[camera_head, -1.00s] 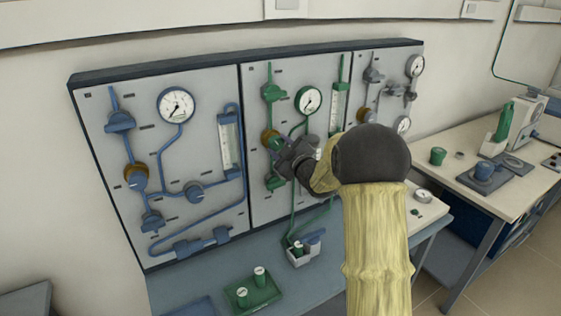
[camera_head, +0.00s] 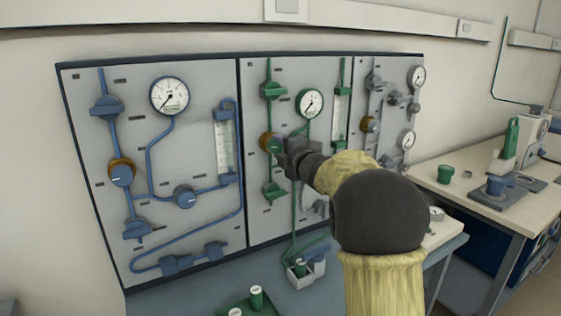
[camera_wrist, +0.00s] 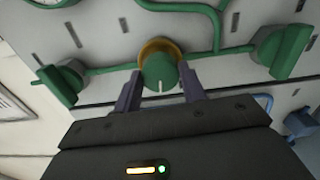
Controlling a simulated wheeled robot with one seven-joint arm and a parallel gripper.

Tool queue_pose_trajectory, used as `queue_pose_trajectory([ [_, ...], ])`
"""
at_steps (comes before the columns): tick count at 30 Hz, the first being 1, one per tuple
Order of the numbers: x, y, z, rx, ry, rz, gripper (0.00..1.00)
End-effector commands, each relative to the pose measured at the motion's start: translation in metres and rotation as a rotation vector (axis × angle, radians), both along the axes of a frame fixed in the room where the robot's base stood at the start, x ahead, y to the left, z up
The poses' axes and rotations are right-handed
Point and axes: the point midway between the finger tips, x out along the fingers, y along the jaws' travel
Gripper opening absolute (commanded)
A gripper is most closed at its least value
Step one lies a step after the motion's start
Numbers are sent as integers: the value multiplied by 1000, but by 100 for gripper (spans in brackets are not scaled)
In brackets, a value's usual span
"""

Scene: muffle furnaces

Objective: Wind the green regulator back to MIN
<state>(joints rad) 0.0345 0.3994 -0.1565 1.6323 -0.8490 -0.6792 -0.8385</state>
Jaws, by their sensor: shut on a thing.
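The green regulator (camera_wrist: 160,72) is a round green knob with a white pointer line on a brass-coloured body, set on the middle panel's green pipe. In the wrist view its pointer line faces toward my gripper. My gripper (camera_wrist: 162,92) is shut on the regulator, one finger at each side of the knob. In the head view my gripper (camera_head: 287,150) reaches the regulator (camera_head: 268,143) from the right and hides part of it. The green gauge (camera_head: 310,102) stands up and right of it, its needle pointing to the lower left. No MIN mark is readable.
Green valve handles (camera_head: 271,90) and (camera_head: 274,191) sit above and below the regulator. The blue panel (camera_head: 205,125) is at left, a grey-piped panel (camera_head: 385,75) at right.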

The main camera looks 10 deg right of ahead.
Motion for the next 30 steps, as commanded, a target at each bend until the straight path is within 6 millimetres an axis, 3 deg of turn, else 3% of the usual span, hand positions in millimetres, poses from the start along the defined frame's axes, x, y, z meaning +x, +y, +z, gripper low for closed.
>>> queue_pose_trajectory([
  [9,0,1,-3,-127,-38,1,18],
  [23,0,1,-2,-147,-43,2,18],
  [24,0,1,-2,-147,-43,2,45],
  [27,0,1,-2,-146,-43,2,63],
  [30,0,1,-1,-146,-44,2,63],
])
